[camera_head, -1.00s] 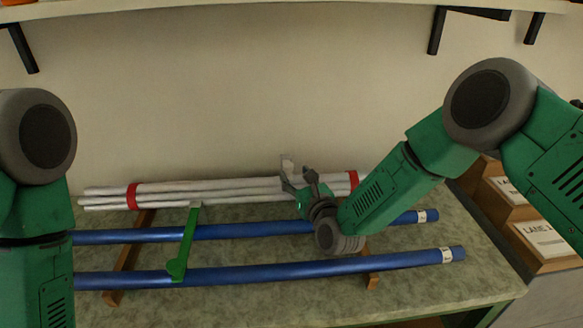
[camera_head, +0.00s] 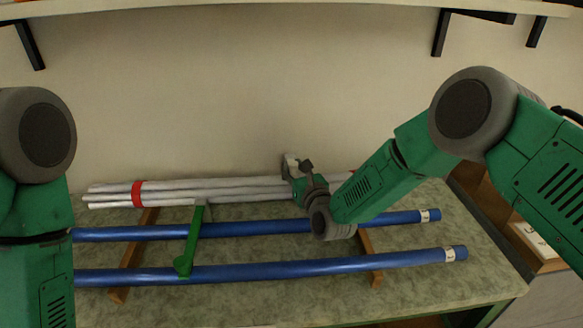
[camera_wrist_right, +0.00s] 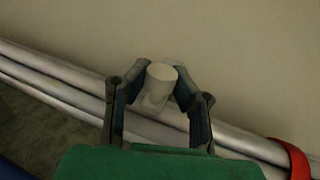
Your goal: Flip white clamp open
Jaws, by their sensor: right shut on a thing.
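The white clamp (camera_head: 291,160) shows in the head view as a small pale piece at the tip of my right gripper (camera_head: 295,170), beside the white rods (camera_head: 240,187). In the right wrist view its pale round end (camera_wrist_right: 161,76) sits between the two dark fingers of my right gripper (camera_wrist_right: 158,95), which is shut on it. The clamp's lower part is hard to make out against the white rods behind it. My left arm stands at the left edge of the head view; its gripper is outside the picture.
Two long blue rods (camera_head: 270,271) lie on wooden supports (camera_head: 368,260), with a green clamp bar (camera_head: 190,240) across them. Red bands (camera_head: 137,194) circle the white rods, one also in the wrist view (camera_wrist_right: 292,158). The table front (camera_head: 230,306) is clear.

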